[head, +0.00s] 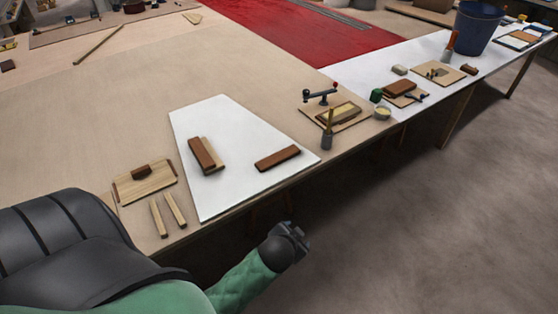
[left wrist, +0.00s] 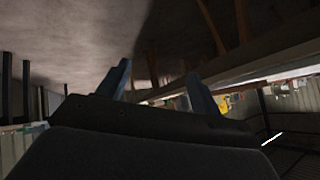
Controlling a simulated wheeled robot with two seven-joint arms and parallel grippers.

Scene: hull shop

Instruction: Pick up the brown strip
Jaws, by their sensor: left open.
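A brown strip (head: 278,158) lies flat on the right part of a white sheet (head: 222,190) near the table's front edge, in the head view. A second brown piece (head: 202,154) lies on the left part of the sheet, on a lighter wooden piece. In the left wrist view my left gripper (left wrist: 160,80) is open, with nothing between its two fingers. In the head view my left arm ends in a dark part (head: 286,244) in front of the table edge, apart from the strip; its fingers are hard to make out. The right gripper is not in view.
Left of the sheet are a wooden board (head: 145,182) with a brown block and two pale sticks (head: 167,216). A blue bucket (head: 478,28) stands farther right.

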